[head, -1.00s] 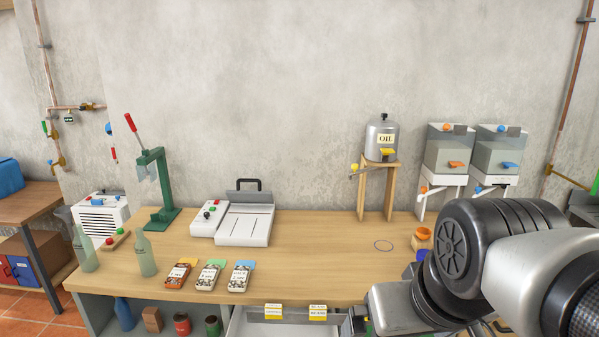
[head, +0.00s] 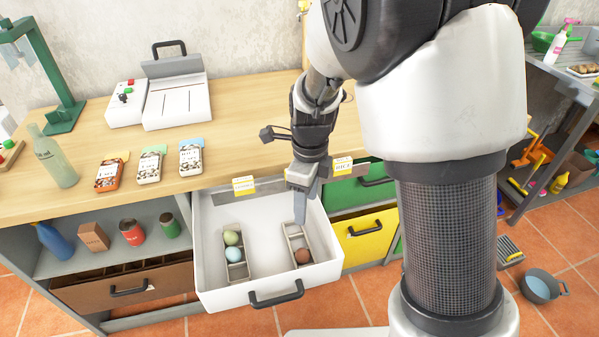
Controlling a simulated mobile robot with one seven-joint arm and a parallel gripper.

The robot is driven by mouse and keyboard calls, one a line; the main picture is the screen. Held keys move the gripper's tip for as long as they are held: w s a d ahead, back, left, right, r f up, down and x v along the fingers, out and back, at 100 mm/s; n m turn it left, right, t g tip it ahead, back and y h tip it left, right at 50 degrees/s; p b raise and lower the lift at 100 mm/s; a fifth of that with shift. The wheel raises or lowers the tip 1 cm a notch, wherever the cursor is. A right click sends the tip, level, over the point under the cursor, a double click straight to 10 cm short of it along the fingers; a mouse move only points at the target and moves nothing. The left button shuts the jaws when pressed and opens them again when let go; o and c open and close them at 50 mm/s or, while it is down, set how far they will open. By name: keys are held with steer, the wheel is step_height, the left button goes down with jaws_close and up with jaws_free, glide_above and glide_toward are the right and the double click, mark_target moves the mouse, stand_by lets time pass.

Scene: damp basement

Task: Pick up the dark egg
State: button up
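The dark egg (head: 303,256) is reddish brown and sits in the right-hand rack (head: 292,233) inside the open white drawer (head: 325,271). A green egg (head: 231,238) and a pale blue egg (head: 234,254) sit in the left-hand rack of the same drawer. My gripper (head: 300,215) points down over the drawer's right part, above and behind the dark egg in the picture, apart from it. The fingers are seen edge-on, so their opening does not show. I see nothing held.
The drawer's walls and front handle (head: 276,294) surround the eggs. The wooden worktop (head: 230,125) lies just behind, with several label-topped packs (head: 191,158) and a bottle (head: 53,160). A yellow drawer (head: 368,230) and a green drawer (head: 350,190) are shut at the right.

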step_height(320, 180, down, 3)
steer(key=m, duration=0.2)
steer(key=b, duration=0.4)
glide_above(302, 250)
steer(key=f, duration=1.2)
steer(key=shift+w+d, duration=0.2)
steer(key=shift+w, duration=0.05)
steer(key=shift+s+a+f+b, duration=0.15)
steer(key=shift+f+b, duration=0.3)
steer(key=shift+f, duration=0.9)
steer(key=shift+s+f+b, duration=0.1)
steer(key=shift+f+b, duration=0.35)
steer(key=shift+f, duration=0.9)
steer(key=shift+r, duration=0.1)
steer(key=c, duration=0.8)
